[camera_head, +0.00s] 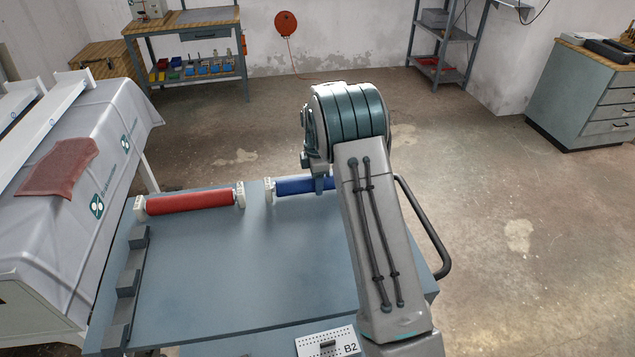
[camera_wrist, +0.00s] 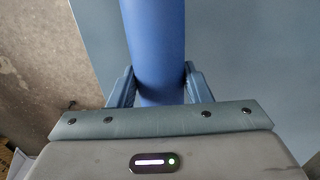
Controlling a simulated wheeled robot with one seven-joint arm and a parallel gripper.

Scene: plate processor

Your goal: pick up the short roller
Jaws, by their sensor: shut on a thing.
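A blue roller (camera_head: 293,186) lies at the far edge of the blue-grey table (camera_head: 240,270), its left end at a white end block (camera_head: 269,191). Its right part is hidden behind my arm. My gripper (camera_wrist: 158,88) is shut on the blue roller (camera_wrist: 155,40), one finger on each side of it in the wrist view. In the head view one finger shows in front of the roller. A red roller (camera_head: 188,201) lies to the left, between white end blocks. The arm hides too much to compare lengths.
A dark notched rack (camera_head: 127,285) runs along the table's left side. A plate marked B2 (camera_head: 328,343) is at the near edge. A cloth-covered table (camera_head: 60,220) stands left. The table's middle is clear.

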